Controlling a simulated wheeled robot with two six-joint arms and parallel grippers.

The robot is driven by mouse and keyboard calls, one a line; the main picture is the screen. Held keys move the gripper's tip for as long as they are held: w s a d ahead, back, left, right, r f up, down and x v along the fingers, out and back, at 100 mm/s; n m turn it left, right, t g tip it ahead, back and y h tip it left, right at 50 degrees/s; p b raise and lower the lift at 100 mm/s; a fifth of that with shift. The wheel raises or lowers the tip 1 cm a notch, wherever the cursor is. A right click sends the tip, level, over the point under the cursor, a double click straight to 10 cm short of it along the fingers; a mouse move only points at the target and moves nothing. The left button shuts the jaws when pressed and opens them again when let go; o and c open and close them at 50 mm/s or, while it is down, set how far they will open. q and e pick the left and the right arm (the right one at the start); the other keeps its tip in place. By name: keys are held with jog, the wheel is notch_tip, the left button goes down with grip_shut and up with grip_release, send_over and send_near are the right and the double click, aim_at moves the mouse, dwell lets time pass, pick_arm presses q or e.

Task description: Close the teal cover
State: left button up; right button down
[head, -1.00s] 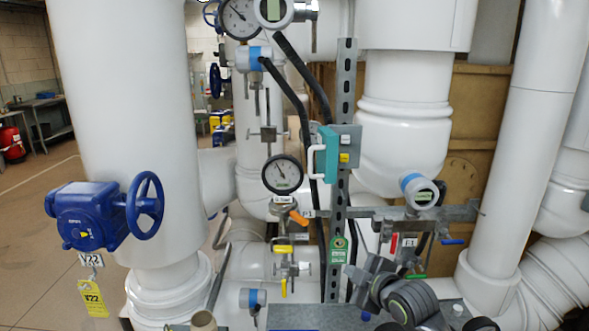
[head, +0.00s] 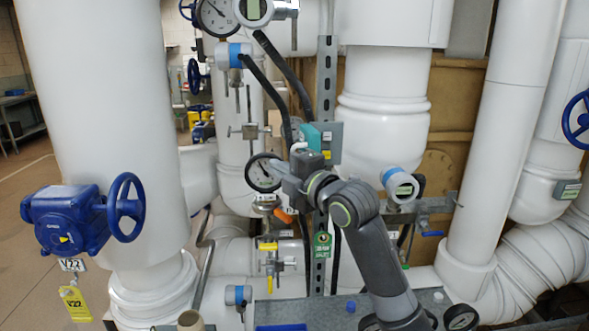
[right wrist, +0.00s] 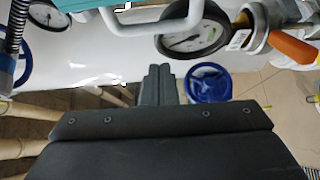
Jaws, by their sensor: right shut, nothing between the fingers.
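The teal cover (head: 311,138) stands swung out from the grey box (head: 332,139) on the slotted upright. The front of the box, with a yellow label, shows to its right. My right gripper (head: 296,168) is at the cover's lower part and hides much of it and its white handle. In the right wrist view the shut, empty fingers (right wrist: 160,78) point toward the white handle (right wrist: 165,24). A strip of the teal cover (right wrist: 85,5) shows along the top edge there. I cannot tell whether the fingers touch the handle. My left gripper is not in view.
A round gauge (head: 263,172) is close left of my right gripper. Black hoses (head: 276,75) hang beside the upright (head: 327,70). A valve with an orange lever (right wrist: 294,50) is near in the wrist view. A blue handwheel (head: 125,207) stands far left.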

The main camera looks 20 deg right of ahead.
jog(key=x, duration=0.3)
jog(key=shift+p, duration=0.4)
jog(key=d, duration=0.1)
jog(key=s+d+p, duration=0.1)
jog(key=d, duration=0.1)
jog(key=shift+s+d+p, duration=0.15)
jog(key=shift+d+p, duration=0.05)
jog(key=shift+p, duration=0.1)
jog(key=shift+s+d+f, duration=0.1)
jog(key=shift+s+d, duration=0.05)
jog(key=shift+d, duration=0.2)
jog(key=shift+a, duration=0.1)
